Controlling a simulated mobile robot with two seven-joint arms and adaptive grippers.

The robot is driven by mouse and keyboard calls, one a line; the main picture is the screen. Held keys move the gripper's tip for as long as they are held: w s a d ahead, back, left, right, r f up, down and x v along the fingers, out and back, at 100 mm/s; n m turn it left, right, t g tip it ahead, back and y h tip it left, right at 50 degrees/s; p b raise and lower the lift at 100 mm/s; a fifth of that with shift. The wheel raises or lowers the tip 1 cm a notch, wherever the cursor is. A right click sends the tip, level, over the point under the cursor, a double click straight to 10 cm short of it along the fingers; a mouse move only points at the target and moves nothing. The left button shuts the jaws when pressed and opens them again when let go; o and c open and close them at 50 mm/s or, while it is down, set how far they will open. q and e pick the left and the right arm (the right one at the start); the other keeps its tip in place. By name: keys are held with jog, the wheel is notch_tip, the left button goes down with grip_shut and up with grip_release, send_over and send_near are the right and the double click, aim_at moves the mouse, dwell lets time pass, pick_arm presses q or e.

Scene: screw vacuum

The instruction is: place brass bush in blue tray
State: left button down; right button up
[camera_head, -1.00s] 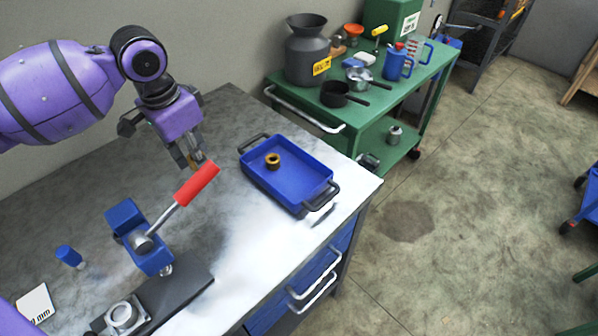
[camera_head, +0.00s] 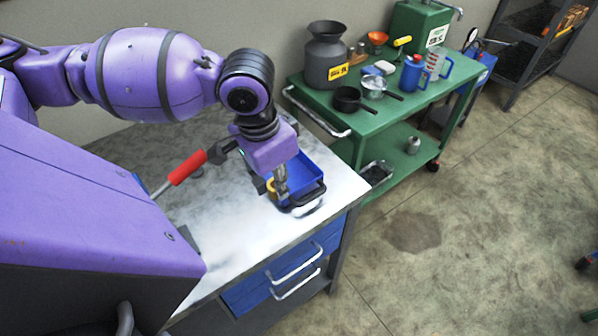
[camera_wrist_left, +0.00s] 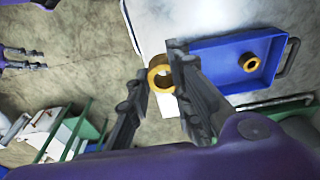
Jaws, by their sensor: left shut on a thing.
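My left gripper (camera_head: 276,188) is shut on a brass bush (camera_head: 271,187), which shows as a gold ring (camera_wrist_left: 160,78) between the fingertips in the left wrist view. The blue tray (camera_head: 306,171) is partly hidden behind the gripper in the head view. In the left wrist view the tray (camera_wrist_left: 212,60) lies to the right of the held bush. A second brass bush (camera_wrist_left: 249,62) sits inside the tray; I cannot see it in the head view.
A red-handled lever (camera_head: 187,167) rises left of the gripper. A green cart (camera_head: 375,115) with a grey can (camera_head: 325,58), pots and jugs stands beyond the table. The bright table top (camera_head: 235,215) is bare near the tray.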

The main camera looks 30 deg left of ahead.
pick_arm(q)
jog(key=w+a+f, duration=0.3)
jog(key=w+f, duration=0.1)
jog(key=w, duration=0.4)
jog(key=b, duration=0.2)
send_over(294, 183)
jog(key=s, duration=0.1)
notch_tip(294, 183, down, 5)
jog(key=shift+s+d+r, duration=0.1)
jog(key=shift+f, duration=0.25)
jog(key=shift+w+f, duration=0.2)
jog(key=shift+f, duration=0.7)
jog(key=shift+w+f, duration=0.15)
jog(key=shift+f, duration=0.7)
jog(key=shift+f, duration=0.2)
jog(key=c, duration=1.6)
grip_release()
jog(key=shift+o, duration=0.2)
